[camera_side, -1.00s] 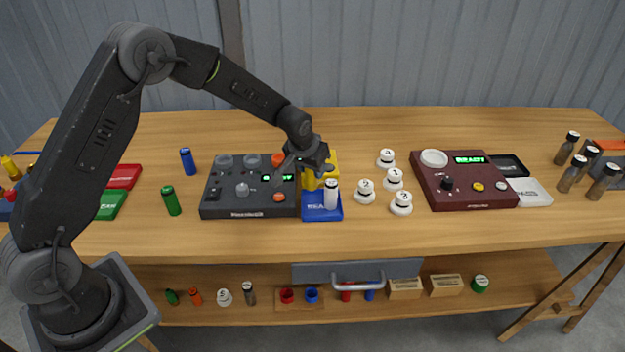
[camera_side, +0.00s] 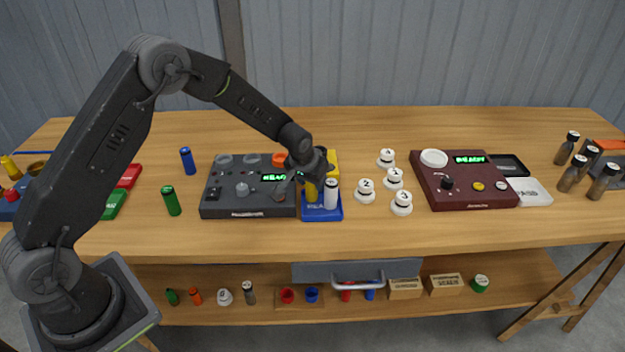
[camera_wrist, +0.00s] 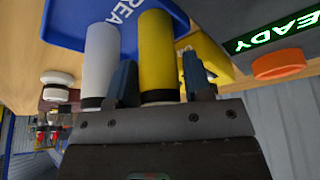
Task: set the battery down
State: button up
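A yellow battery (camera_wrist: 158,50) is between the two fingers of my gripper (camera_wrist: 160,85), which look closed against its sides. In the side view the yellow battery (camera_side: 311,190) is upright over the blue tray (camera_side: 322,215), its lower end at or very close to the tray floor; I cannot tell whether it touches. A white battery (camera_side: 330,193) stands on the same tray just to its right. In the wrist view the white battery (camera_wrist: 99,60) is outside the left finger, very close to it. My gripper (camera_side: 309,175) partly hides the yellow battery's top in the side view.
A dark tester (camera_side: 250,198) lies directly left of the tray, and a yellow tray (camera_side: 333,160) lies behind it. Several white numbered knobs (camera_side: 365,190) stand to the right.

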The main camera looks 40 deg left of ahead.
jog(key=s+f+v, duration=0.1)
jog(key=s+v, duration=0.2)
jog(key=v, duration=1.1)
jog(key=s+f+v, duration=0.2)
jog(key=s+v, duration=0.1)
jog(key=v, duration=1.1)
jog(key=s+r+m, duration=0.1)
jog(key=s, duration=0.8)
jog(key=s+d+r+m+t, duration=0.1)
jog(key=s, duration=0.8)
jog(key=shift+d+r+h, duration=0.3)
jog(key=shift+h, duration=0.1)
jog(key=shift+s, duration=0.1)
